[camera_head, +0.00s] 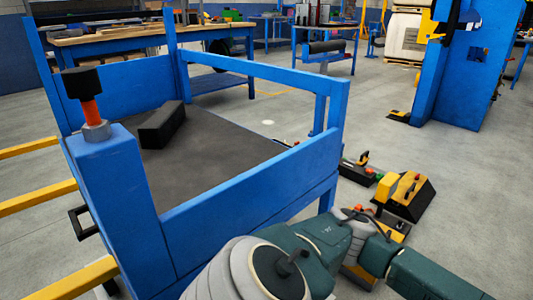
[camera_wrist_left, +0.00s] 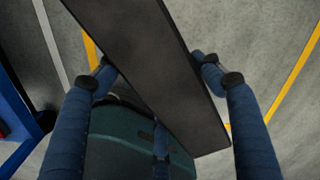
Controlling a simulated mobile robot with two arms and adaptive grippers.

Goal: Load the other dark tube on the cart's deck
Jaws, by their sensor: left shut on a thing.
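In the left wrist view my left gripper (camera_wrist_left: 153,66) is shut on a dark tube (camera_wrist_left: 150,45), a long flat-sided black piece. Its blue fingers lie on either side of the tube, which runs slantwise from upper left to lower right. The floor shows beneath it. In the head view another dark tube (camera_head: 162,124) lies on the dark grey deck (camera_head: 215,160) of the blue cart, towards its far left side. The held tube and both grippers cannot be made out in the head view.
The cart has blue rails (camera_head: 265,187) and a near corner post (camera_head: 112,185) bearing an orange and black fitting (camera_head: 88,105). Much of the deck is bare. Yellow and black equipment (camera_head: 405,196) stands on the floor right of the cart. My arm links cross the lower right.

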